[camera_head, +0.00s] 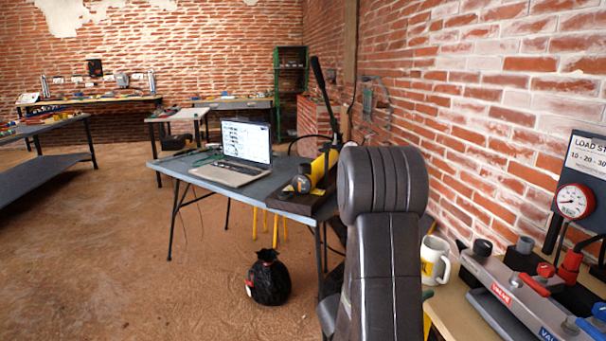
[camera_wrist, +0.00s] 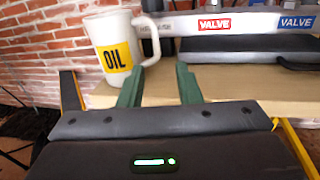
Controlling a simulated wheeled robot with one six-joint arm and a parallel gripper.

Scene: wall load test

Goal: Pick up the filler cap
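I cannot tell for sure which part is the filler cap. A black round cap (camera_head: 482,247) sits on the left end of the grey pump body (camera_head: 505,275) on the right bench, and a grey cap (camera_head: 525,244) stands further right. In the wrist view a dark upright cylinder (camera_wrist: 150,32) shows behind the mug handle, partly cut off by the top edge. My gripper (camera_wrist: 160,72) is open and empty, its two green fingers apart, in front of the bench edge. In the head view my arm hides most of it.
A white mug marked OIL (camera_wrist: 115,47) stands left of the fingers, its handle close to the left one; it also shows in the head view (camera_head: 434,262). A gauge (camera_head: 573,202) and red levers (camera_head: 530,284) stand at right. Bare wooden bench top (camera_wrist: 235,82) lies ahead.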

